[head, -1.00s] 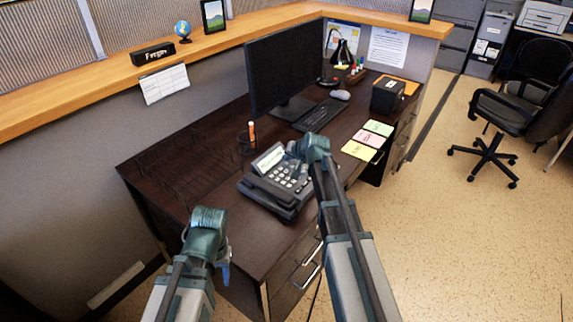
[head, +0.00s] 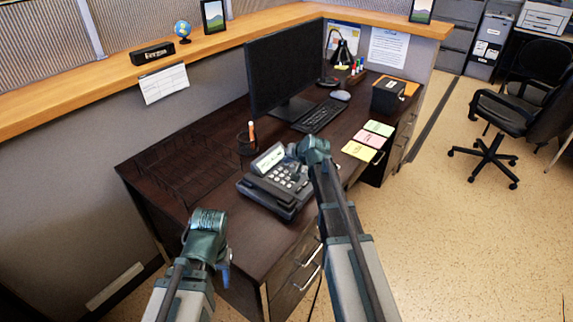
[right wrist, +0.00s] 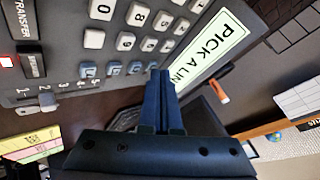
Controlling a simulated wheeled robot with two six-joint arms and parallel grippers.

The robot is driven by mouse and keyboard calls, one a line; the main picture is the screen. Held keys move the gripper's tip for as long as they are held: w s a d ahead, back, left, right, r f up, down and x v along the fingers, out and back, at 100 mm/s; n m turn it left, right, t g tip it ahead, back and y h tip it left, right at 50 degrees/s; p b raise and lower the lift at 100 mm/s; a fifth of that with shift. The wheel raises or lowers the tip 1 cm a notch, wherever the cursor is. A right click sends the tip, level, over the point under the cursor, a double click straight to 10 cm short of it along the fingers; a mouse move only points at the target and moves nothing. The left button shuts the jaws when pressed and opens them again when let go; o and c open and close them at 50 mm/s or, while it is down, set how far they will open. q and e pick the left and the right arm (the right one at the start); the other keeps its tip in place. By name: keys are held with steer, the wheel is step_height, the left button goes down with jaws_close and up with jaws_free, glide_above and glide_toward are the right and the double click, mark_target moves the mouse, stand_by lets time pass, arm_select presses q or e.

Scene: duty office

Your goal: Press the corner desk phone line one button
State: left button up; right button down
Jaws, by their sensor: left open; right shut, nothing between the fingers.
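In the head view my right wrist hides these fingers. My left gripper (head: 224,274) is open and empty, low in front of the desk.
A monitor (head: 290,75), keyboard (head: 318,115) and pen cup (head: 247,142) stand behind the phone. Colored notes (head: 367,139) lie to its right. A dark tray (head: 185,165) is at the left. Open floor and an office chair (head: 510,110) are at the right.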

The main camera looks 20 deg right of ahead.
mark_target(287, 167)
steer(key=shift+f, duration=0.15)
stand_by(0.4)
steer(key=shift+r+p, duration=0.75)
steer(key=shift+r, duration=0.1)
step_height(287, 167, up, 5)
steer(key=p, duration=0.5)
